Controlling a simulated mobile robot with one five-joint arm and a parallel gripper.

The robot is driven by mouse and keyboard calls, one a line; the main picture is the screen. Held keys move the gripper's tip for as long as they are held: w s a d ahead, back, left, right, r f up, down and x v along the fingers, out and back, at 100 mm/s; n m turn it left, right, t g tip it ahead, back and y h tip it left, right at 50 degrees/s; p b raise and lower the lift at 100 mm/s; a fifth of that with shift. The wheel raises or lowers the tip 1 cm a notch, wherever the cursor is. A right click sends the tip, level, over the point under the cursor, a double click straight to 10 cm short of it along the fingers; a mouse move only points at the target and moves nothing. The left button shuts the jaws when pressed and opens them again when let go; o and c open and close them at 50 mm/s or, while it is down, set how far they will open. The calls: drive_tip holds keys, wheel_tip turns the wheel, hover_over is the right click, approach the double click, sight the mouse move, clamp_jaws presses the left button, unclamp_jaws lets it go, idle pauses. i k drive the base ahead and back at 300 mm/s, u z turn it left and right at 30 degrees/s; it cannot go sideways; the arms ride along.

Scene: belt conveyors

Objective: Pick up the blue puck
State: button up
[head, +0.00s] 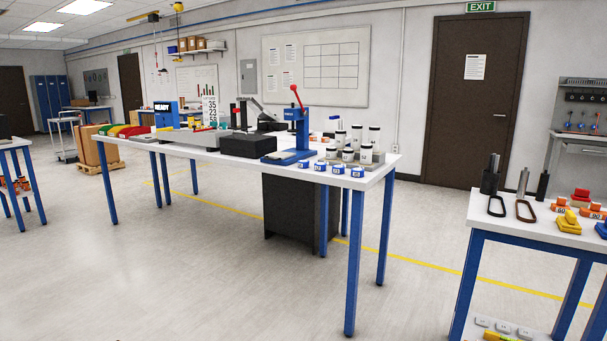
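I cannot make out a clear blue puck in the head view. Small blue pieces with white labels (322,169) sit in a row along the front edge of the middle white table (225,158). A blue piece (602,229) is partly cut off by the right picture edge, on the right bench (545,232). I cannot tell whether any of these is the puck. My gripper is not in view.
A blue press with a red lever (297,125), a black block (248,145) and white-and-black cylinders (357,138) stand on the middle table. A dark cabinet (290,212) stands under it. Open floor (220,280) lies in front and between the tables.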

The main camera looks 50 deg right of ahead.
sight(357, 173)
drive_tip(key=u, duration=1.3)
drive_tip(key=k, duration=1.65)
drive_tip(key=z, duration=1.25)
drive_tip(key=i, duration=1.25)
